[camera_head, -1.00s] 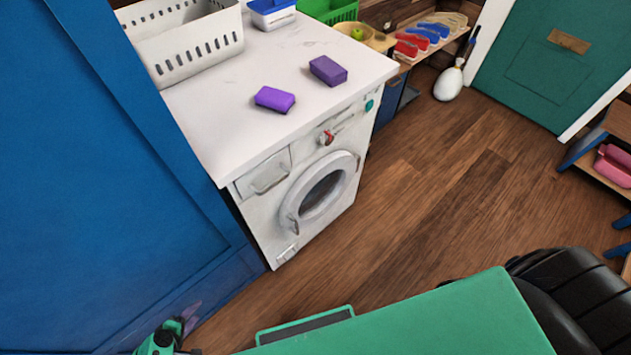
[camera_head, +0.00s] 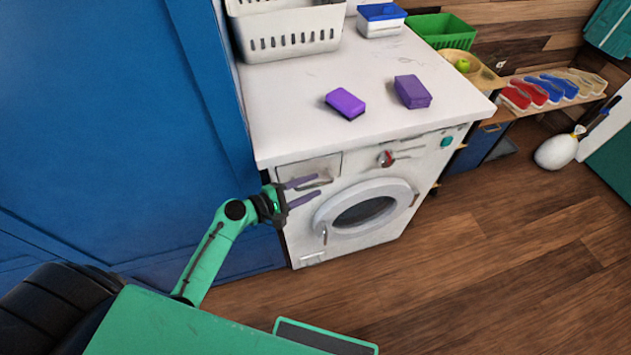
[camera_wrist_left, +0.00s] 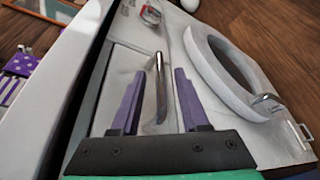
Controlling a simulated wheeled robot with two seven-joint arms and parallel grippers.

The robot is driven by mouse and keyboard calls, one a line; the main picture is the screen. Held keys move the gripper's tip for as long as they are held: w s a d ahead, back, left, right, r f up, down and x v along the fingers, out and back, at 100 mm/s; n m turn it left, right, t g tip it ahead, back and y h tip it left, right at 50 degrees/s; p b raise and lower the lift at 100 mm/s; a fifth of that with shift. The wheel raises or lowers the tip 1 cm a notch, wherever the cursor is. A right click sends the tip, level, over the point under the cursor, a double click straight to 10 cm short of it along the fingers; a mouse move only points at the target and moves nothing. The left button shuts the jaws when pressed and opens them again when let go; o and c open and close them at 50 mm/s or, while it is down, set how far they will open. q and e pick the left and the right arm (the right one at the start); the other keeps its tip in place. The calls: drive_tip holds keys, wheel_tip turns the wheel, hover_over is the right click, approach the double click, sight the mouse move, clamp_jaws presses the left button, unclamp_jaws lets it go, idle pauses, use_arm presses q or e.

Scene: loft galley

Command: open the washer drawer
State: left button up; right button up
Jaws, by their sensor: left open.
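The white washer (camera_head: 430,165) stands against the blue cabinet, with a round door (camera_head: 365,208) at its front. Its drawer (camera_head: 293,172) is at the upper left of the front and looks shut; its metal handle (camera_wrist_left: 160,88) shows in the left wrist view. My left gripper (camera_head: 319,187) is open in front of the drawer, its two purple fingers pointing at it. In the left wrist view the handle lies between the two fingers (camera_wrist_left: 160,100), with space on both sides. I cannot tell whether the fingertips reach past it. My right gripper is not in view.
Two purple sponges (camera_head: 346,103) (camera_head: 412,91) and a white basket (camera_head: 290,32) sit on the washer top (camera_head: 290,110). The blue cabinet (camera_head: 110,130) is close on the left. The wooden floor (camera_head: 500,260) at right is clear.

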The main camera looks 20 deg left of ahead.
use_arm(q)
drive_tip(key=shift+w+d+f, duration=0.2)
drive_tip(key=shift+w+d, duration=0.25)
drive_tip(key=shift+w, duration=0.1)
clamp_jaws()
idle(1.0)
